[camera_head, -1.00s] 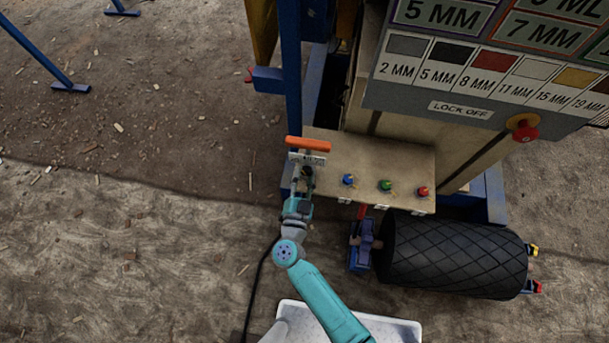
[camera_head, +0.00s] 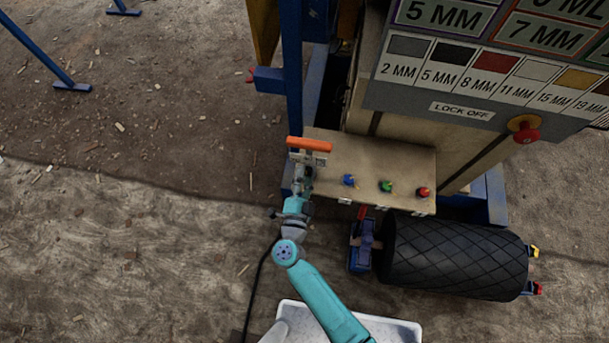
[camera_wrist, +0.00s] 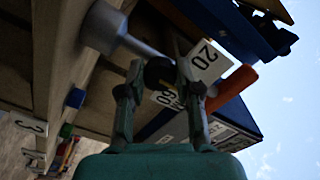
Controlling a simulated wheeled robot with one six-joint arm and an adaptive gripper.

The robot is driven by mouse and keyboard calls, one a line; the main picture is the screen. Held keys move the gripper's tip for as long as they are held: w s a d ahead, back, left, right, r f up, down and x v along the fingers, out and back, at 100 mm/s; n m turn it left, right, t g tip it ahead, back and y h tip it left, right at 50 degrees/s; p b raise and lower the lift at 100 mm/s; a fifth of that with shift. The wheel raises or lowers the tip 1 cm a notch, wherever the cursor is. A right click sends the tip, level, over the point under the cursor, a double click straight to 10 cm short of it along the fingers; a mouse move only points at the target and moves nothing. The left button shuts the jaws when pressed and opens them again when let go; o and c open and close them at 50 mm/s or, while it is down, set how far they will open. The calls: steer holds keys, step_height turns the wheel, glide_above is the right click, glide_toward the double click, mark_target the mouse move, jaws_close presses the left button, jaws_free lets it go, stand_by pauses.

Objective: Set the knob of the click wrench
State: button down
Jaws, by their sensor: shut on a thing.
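The click wrench has an orange handle (camera_head: 309,144) that lies across the top left corner of the panel box. In the wrist view the orange handle (camera_wrist: 236,84) is behind the right finger. White number plates, one reading 20 (camera_wrist: 205,60), stand beside it. My gripper (camera_head: 304,176) is at the near side of the wrench. In the wrist view its two teal fingers (camera_wrist: 160,78) are shut on a dark round knob (camera_wrist: 159,71). The fingers hide the knob's sides. The knob's setting cannot be read.
A panel box (camera_head: 390,160) carries blue (camera_head: 349,180), green (camera_head: 385,186) and red (camera_head: 423,192) knobs to the right. A blue post (camera_head: 291,70) stands behind the wrench. Open ground lies to the left.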

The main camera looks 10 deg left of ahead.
steer(key=c, duration=0.8)
jaws_free()
steer(key=shift+s, duration=0.1)
steer(key=s, duration=0.7)
steer(key=shift+s, duration=0.2)
